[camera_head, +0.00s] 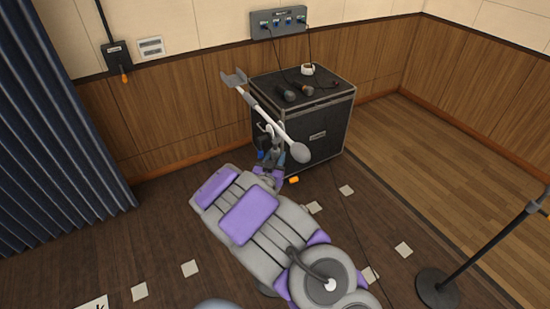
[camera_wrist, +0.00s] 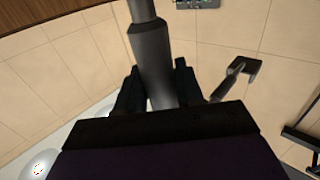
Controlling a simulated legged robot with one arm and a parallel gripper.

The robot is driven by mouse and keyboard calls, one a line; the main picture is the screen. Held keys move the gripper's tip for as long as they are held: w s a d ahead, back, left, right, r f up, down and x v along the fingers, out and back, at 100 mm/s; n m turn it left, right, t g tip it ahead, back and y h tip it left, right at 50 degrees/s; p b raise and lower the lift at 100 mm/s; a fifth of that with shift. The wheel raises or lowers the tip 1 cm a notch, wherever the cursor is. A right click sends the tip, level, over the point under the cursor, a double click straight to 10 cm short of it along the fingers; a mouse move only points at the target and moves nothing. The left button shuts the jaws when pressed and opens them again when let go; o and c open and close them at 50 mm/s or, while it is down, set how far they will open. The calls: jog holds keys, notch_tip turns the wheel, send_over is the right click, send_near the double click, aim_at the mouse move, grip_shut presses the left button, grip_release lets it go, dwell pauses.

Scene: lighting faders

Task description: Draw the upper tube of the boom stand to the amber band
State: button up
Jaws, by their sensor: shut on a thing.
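The boom stand rises just in front of my body in the head view, mostly hidden low down by my body. Its pale boom (camera_head: 266,108) slants from a grey cradle at upper left to an oval weight at lower right. My gripper (camera_head: 272,158) is at the upright below the boom. In the wrist view, my gripper (camera_wrist: 157,92) is shut on the stand's grey tube (camera_wrist: 152,58), one dark finger on each side. The tube is lighter above and has a thicker dark part below. I cannot make out the amber band on it.
A black case (camera_head: 310,115) with microphones and a white cup (camera_head: 307,69) stands close behind the boom. A small orange piece (camera_head: 293,180) shows beside my body. Another stand (camera_head: 470,255) is at right. The floor at left is mostly clear, with pale squares.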

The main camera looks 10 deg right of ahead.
grip_shut()
jog(key=shift+r, duration=0.1)
notch_tip(320, 180, up, 29)
jog(key=p, duration=1.2)
jog(key=shift+r+p, duration=0.15)
jog(key=shift+p, duration=0.2)
jog(key=o, duration=0.9)
grip_release()
jog(key=shift+a, duration=0.15)
jog(key=shift+c, duration=0.2)
jog(key=shift+f, duration=0.2)
jog(key=v, duration=1.7)
jog(key=shift+a, duration=0.15)
